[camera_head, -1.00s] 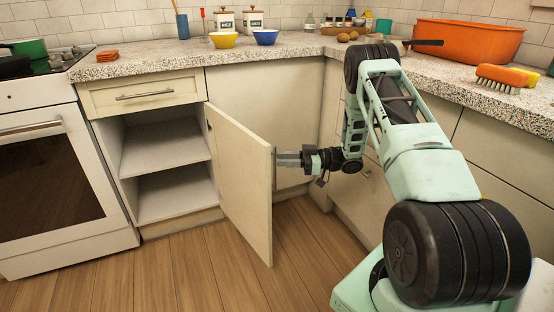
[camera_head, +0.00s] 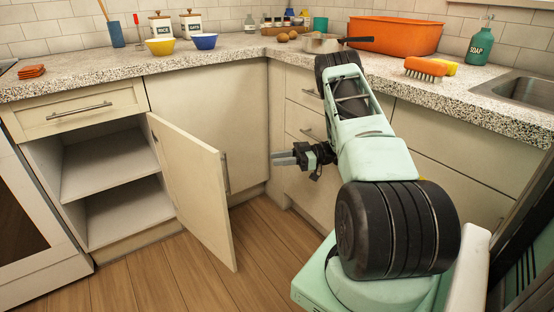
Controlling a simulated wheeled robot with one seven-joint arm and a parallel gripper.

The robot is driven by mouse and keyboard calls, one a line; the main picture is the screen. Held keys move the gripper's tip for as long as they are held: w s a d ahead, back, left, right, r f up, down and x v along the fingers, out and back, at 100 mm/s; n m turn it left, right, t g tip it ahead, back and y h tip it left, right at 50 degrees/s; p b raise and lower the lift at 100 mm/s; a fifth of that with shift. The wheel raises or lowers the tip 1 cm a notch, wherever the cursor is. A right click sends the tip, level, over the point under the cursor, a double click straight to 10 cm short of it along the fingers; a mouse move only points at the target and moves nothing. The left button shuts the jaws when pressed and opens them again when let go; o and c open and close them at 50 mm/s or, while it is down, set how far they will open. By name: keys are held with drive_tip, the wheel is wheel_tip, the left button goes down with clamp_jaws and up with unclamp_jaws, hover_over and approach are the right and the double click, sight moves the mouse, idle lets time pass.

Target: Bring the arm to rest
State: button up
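My arm (camera_head: 375,155) reaches forward from the lower right and bends down in front of the corner cabinets. My gripper (camera_head: 274,158) points left, its two pale fingers level and close together. Nothing shows between them, but I cannot tell whether they are apart or shut. The cabinet door (camera_head: 190,185) stands open to the left, its bar handle (camera_head: 227,173) facing my gripper. A clear gap separates the fingertips from the handle and door.
The open cabinet (camera_head: 110,170) has empty shelves. Drawers (camera_head: 305,120) stand behind my arm. The counter above holds a pan (camera_head: 320,43), an orange tub (camera_head: 395,35), a brush (camera_head: 427,67) and a soap bottle (camera_head: 481,45) near the sink (camera_head: 520,90). Wooden floor (camera_head: 265,250) is clear beside the door.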

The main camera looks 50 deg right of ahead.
idle(0.4)
drive_tip(key=w+a+r+m+t+h, duration=0.1)
drive_tip(key=w+a+r+m+h, duration=0.25)
drive_tip(key=w+r+h, duration=0.35)
drive_tip(key=w+a+r+m+h, duration=0.2)
drive_tip(key=w+a+r+h, duration=0.25)
drive_tip(key=w, duration=0.45)
drive_tip(key=s+a+r+n+g+h, duration=0.25)
drive_tip(key=s+a+g, duration=0.95)
drive_tip(key=s+a, duration=2.75)
wheel_tip(320, 180, up, 24)
drive_tip(key=p, duration=2.3)
drive_tip(key=shift+w+y, duration=0.3)
